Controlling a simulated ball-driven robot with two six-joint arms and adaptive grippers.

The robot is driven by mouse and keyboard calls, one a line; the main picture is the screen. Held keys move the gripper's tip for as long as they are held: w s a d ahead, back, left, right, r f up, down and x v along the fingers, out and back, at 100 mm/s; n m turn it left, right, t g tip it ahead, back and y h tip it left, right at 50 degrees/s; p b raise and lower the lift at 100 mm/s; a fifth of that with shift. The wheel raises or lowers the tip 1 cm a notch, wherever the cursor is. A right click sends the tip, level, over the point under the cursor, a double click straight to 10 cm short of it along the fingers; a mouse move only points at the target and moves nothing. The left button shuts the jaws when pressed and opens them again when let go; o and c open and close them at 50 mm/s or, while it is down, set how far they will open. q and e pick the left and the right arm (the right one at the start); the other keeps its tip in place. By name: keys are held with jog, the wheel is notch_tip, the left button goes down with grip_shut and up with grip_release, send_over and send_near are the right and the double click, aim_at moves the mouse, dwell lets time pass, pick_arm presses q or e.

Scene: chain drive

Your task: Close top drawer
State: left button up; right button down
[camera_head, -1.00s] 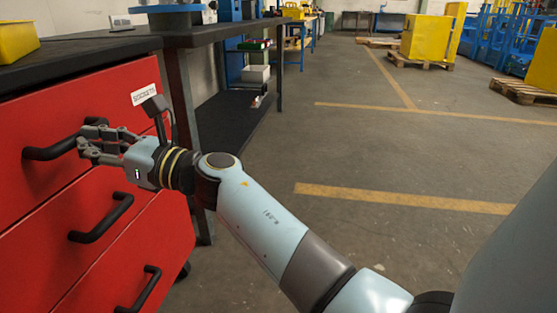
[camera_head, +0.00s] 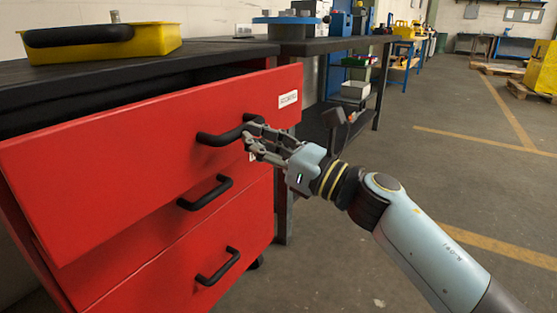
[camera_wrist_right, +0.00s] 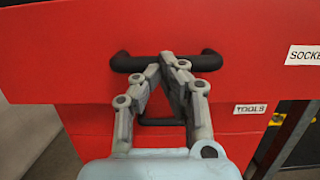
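The top drawer (camera_head: 120,150) is red and stands pulled out, with a dark gap behind its front, below the worktop. Its black bar handle (camera_head: 220,137) also shows in the right wrist view (camera_wrist_right: 128,63). My right gripper (camera_head: 250,136) is at the right part of this handle in the head view. In the right wrist view my right gripper's fingertips (camera_wrist_right: 163,63) come together in front of the bar; the fingers look shut, not wrapped around it. Whether they touch the bar is hard to tell. My left gripper is not in view.
Two lower red drawers with black handles (camera_head: 205,193) (camera_head: 218,267) sit under the top drawer. A yellow bin (camera_head: 105,46) stands on the dark worktop (camera_head: 200,58). A dark bench (camera_head: 335,44) stands behind. The floor at the right (camera_head: 480,190) is clear.

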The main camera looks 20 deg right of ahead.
jog(key=s+d+f+m+g+y+p, duration=0.1)
jog(key=s+d+f+m+g+y, duration=0.15)
jog(key=s+m+g+y, duration=0.4)
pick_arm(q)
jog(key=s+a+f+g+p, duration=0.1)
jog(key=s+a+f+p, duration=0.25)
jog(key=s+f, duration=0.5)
pick_arm(e)
jog(key=s+d+r+m+g, duration=0.1)
jog(key=s+d+m+g, duration=0.25)
jog(key=s+d, duration=0.3)
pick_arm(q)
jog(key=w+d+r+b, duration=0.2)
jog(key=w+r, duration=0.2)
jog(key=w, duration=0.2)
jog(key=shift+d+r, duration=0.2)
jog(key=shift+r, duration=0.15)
pick_arm(e)
jog(key=w+x, duration=0.2)
jog(key=x, duration=1)
jog(key=shift+w, duration=0.35)
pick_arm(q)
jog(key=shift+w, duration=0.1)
pick_arm(e)
jog(key=shift+h, duration=0.25)
